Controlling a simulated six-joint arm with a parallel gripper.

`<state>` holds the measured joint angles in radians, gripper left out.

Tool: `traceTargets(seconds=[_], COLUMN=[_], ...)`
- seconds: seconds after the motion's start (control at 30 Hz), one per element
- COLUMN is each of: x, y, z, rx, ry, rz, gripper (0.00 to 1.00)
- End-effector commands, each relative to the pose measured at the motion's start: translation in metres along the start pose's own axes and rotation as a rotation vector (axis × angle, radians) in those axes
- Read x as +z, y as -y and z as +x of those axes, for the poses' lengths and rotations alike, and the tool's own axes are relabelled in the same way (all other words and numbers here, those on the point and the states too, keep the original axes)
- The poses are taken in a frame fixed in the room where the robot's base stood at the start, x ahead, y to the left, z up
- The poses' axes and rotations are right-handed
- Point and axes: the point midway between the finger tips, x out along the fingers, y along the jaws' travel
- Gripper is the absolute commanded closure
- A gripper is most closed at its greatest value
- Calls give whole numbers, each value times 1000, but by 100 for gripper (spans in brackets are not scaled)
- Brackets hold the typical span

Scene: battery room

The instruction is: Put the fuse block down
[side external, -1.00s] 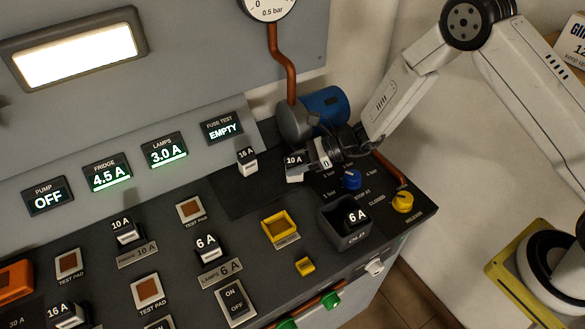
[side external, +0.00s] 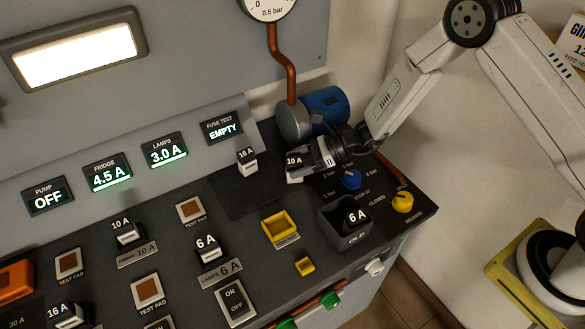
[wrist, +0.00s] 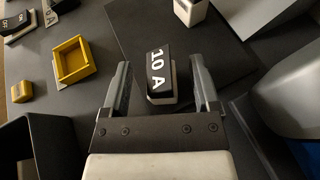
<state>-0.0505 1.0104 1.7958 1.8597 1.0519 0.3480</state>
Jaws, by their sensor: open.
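The fuse block marked 10 A (side external: 294,175), white with a black top, stands on the dark mat (side external: 232,197) near its right side. It also shows in the wrist view (wrist: 160,78), upright between my fingers. My gripper (wrist: 161,72) is open, with a finger on each side of the block and a visible gap at both. In the side view my gripper (side external: 310,160) reaches in from the right and partly covers the block's right side.
A white 16 A fuse (side external: 248,166) stands on the mat to the left. A yellow tray (side external: 281,227) and a black OLD bin (side external: 345,232) holding a 6 A fuse are nearer the front. A blue-ended pump (side external: 327,106) stands close behind my gripper.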

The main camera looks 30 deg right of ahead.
Motion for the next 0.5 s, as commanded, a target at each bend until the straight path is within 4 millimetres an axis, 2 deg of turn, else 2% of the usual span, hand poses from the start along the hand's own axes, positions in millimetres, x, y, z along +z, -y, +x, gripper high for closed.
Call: traceTargets(seconds=[0.5], x=[0], y=[1], z=[-79], rx=[-2], ry=[2], rz=[1], gripper=[22])
